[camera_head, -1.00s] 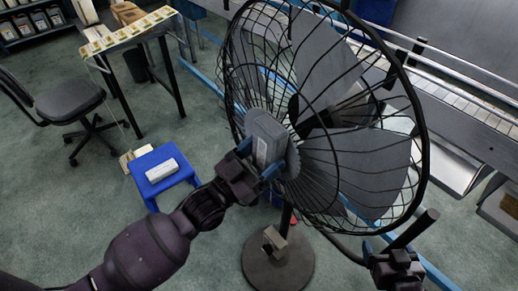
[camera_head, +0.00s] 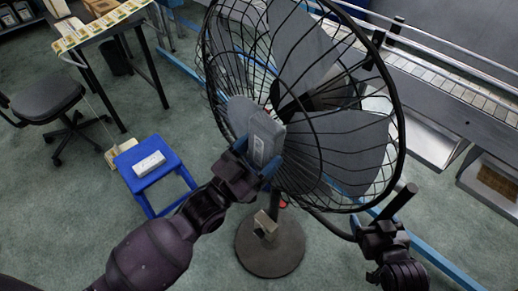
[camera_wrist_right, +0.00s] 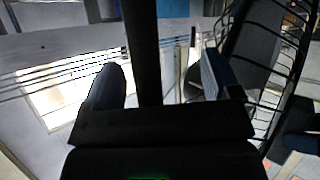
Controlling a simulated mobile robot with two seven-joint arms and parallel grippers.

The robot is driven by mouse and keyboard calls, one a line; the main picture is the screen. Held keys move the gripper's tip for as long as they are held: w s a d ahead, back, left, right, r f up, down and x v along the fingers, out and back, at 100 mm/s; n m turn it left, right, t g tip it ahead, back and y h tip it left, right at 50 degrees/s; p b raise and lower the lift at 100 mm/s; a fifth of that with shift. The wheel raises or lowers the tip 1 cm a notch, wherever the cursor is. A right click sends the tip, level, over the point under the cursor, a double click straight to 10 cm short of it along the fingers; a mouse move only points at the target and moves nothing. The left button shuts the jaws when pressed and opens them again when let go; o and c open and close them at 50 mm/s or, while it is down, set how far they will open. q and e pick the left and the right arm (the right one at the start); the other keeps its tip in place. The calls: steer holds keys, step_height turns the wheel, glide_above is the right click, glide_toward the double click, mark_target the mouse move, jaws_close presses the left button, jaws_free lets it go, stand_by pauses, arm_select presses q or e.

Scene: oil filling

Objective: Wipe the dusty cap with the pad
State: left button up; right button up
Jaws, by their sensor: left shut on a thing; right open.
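My left gripper (camera_head: 257,162) is shut on a grey block (camera_head: 266,137), which is probably the pad. The block stands upright in front of the middle of the large wire-caged fan (camera_head: 345,140). I cannot tell whether it touches the cage. I cannot make out a dusty cap; the fan's hub is partly hidden behind the block. My right gripper (camera_head: 372,226) is low right of the fan. In the right wrist view its fingers (camera_wrist_right: 158,85) are apart, with a dark bar (camera_wrist_right: 142,45) showing between them; the bar is not gripped.
A blue stool (camera_head: 145,190) with a white block (camera_head: 150,163) stands left of the fan's round base (camera_head: 268,250). A table (camera_head: 100,30) and a dark chair (camera_head: 45,100) are farther left. A conveyor (camera_head: 460,95) runs behind the fan. Green carpet lies open between.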

arm_select(q)
steer(key=shift+s+a+p, duration=0.65)
steer(key=shift+s+a, duration=1.35)
steer(key=shift+s, duration=0.05)
steer(key=shift+a, duration=0.1)
steer(key=shift+s+a+p, duration=0.45)
steer(key=shift+s+a, duration=0.55)
steer(key=shift+s, duration=0.05)
